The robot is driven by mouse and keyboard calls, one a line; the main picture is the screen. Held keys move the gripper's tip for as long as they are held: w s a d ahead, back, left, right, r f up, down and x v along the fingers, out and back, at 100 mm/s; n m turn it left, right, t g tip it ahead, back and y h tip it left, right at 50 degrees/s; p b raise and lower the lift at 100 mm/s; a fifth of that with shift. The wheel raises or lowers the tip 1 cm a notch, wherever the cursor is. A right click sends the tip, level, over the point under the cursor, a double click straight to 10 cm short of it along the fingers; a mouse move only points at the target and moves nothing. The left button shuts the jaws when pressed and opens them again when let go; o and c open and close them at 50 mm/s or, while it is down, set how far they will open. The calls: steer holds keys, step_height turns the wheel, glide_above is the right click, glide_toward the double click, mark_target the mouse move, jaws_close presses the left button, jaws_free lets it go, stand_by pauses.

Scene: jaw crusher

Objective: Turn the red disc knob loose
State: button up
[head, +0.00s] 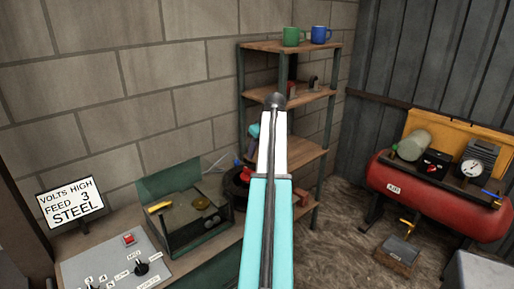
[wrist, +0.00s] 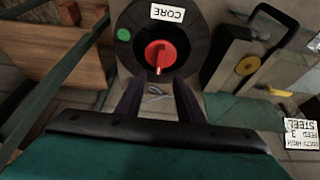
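The red disc knob (wrist: 161,56) sits at the middle of a dark round body (wrist: 193,25) with a white CORE label (wrist: 168,13) in the wrist view. My gripper (wrist: 158,90) is open, its two dark fingers apart, with nothing between them but floor behind. In the picture the fingertips lie just below the knob, on either side of it; I cannot tell how far off they are. In the head view a dark round body (head: 234,187) shows left of my arm, partly hidden. My gripper is hidden there behind my turquoise and white arm.
A green button (wrist: 124,35) sits beside the knob. A dark-framed box with a yellow disc (wrist: 247,65) stands right of it. In the head view, a wooden shelf rack (head: 291,46) stands behind my arm and a red compressor tank (head: 430,195) stands at right.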

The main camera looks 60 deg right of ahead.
mark_target(250, 170)
steer(key=shift+p+x, duration=1.1)
steer(key=shift+x, duration=4.45)
jaws_close()
steer(key=shift+f, duration=0.15)
steer(key=shift+n, duration=0.3)
steer(key=n+y, duration=0.1)
steer(key=n, duration=0.1)
steer(key=shift+s+d+n, duration=0.1)
steer(key=shift+n, duration=0.2)
steer(key=shift+f+n+y, duration=0.1)
steer(key=shift+n+y, duration=0.4)
steer(key=shift+n, duration=0.4)
